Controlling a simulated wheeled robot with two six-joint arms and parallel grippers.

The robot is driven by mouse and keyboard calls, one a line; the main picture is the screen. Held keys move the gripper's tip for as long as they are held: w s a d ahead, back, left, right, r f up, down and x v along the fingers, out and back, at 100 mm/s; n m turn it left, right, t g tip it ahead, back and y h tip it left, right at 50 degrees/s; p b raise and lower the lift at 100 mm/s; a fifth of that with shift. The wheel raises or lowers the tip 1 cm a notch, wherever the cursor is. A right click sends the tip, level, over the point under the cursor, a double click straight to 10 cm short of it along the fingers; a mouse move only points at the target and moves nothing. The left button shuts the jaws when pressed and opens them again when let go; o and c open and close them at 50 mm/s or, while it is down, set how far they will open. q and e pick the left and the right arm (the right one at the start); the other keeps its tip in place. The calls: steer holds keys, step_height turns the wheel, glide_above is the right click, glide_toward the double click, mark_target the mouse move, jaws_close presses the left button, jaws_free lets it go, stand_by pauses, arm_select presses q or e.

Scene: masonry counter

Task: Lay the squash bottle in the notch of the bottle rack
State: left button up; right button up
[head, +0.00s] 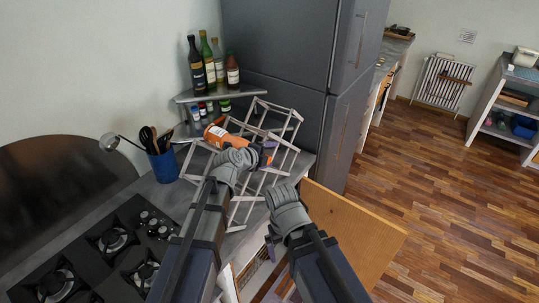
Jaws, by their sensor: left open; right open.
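The orange squash bottle (226,137) lies on its side, slanting down to the right, at the upper part of the metal-framed bottle rack (289,112). Part of it is hidden behind my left wrist. Whether it sits in the notch I cannot tell. My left gripper (265,153) is open at the bottle's right end, among the rack's bars; whether it touches the bottle is unclear. My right gripper (271,241) is open, lower down in front of the rack, small and partly hidden by its own wrist.
A corner shelf (259,93) behind the rack holds several dark bottles (207,62) and small jars. A blue utensil pot (164,166) and a black hob (112,245) are at left. A tall grey fridge (290,45) stands behind. A wooden panel (352,222) is at right.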

arm_select(q)
steer(key=p+v, duration=0.4)
steer(key=v, duration=0.3)
steer(key=shift+s+a+r, duration=0.2)
steer(key=shift+s+a, duration=0.05)
steer(key=shift+w, duration=0.1)
stand_by(0.8)
steer(key=b+x, duration=0.4)
steer(key=x, duration=0.3)
steer(key=shift+w+d+f, duration=0.15)
steer(key=shift+d, duration=0.1)
